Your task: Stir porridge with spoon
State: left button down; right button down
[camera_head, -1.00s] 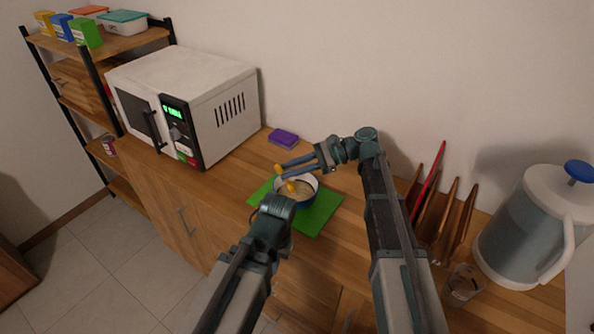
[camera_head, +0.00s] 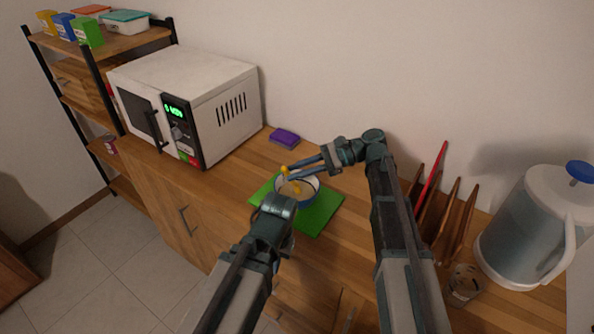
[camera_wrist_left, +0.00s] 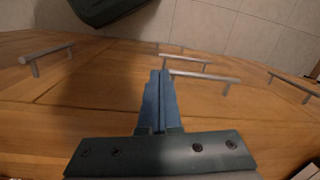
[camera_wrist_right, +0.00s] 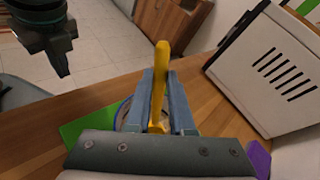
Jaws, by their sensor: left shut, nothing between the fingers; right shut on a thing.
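A bowl (camera_head: 311,191) with a blue rim and pale porridge (camera_head: 300,189) stands on a green mat (camera_head: 318,220) on the wooden counter. A yellow spoon (camera_head: 285,171) reaches down into the bowl; its handle shows upright in the right wrist view (camera_wrist_right: 159,75). My right gripper (camera_head: 290,171) is shut on the spoon above the bowl's rim. In its wrist view the bowl is mostly hidden behind the fingers. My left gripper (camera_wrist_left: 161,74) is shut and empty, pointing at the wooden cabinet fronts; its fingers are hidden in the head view.
A white microwave (camera_head: 225,85) stands left of the bowl and a purple sponge (camera_head: 284,138) behind it. On the right are a wooden rack with a red item (camera_head: 431,175), a glass (camera_head: 463,283) and a big jug (camera_head: 530,225). Shelves stand at the far left.

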jog(key=shift+r, duration=0.1)
jog(key=r+p, duration=0.1)
jog(key=s+a+r+p, duration=0.1)
jog(key=r+p, duration=0.1)
jog(key=s+r+p, duration=0.1)
jog(key=r+p, duration=0.1)
jog(key=shift+a, duration=0.2)
jog(key=shift+r, duration=0.1)
dwell(0.4)
notch_tip(320, 180, up, 5)
jog(key=p, duration=0.5)
dwell(0.5)
